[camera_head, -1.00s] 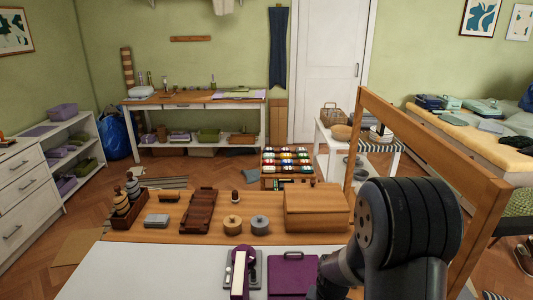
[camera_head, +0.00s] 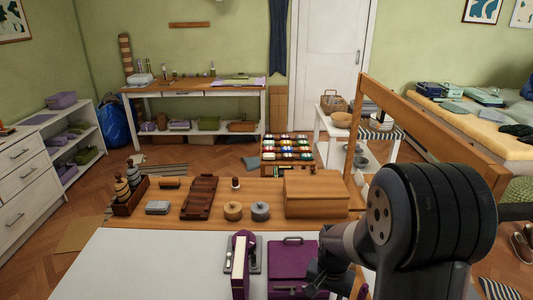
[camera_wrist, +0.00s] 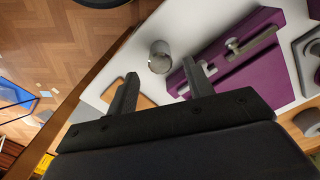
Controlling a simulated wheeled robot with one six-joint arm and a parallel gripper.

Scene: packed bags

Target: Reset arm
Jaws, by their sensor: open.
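My gripper (camera_head: 322,278) is at the lower middle of the head view, over the right edge of a purple case (camera_head: 288,257). In the wrist view my gripper (camera_wrist: 160,82) has its two dark fingers apart with nothing between them. A purple case with metal fittings (camera_wrist: 243,60) lies on the white surface beyond the fingers. A small grey cylinder (camera_wrist: 160,58) stands just past the fingertips. Part of a flat orange-brown piece (camera_wrist: 146,102) shows between the fingers.
A purple and cream item (camera_head: 239,265) stands left of the case. A wooden frame (camera_head: 430,118) rises at right. The white surface (camera_head: 150,265) at left is clear.

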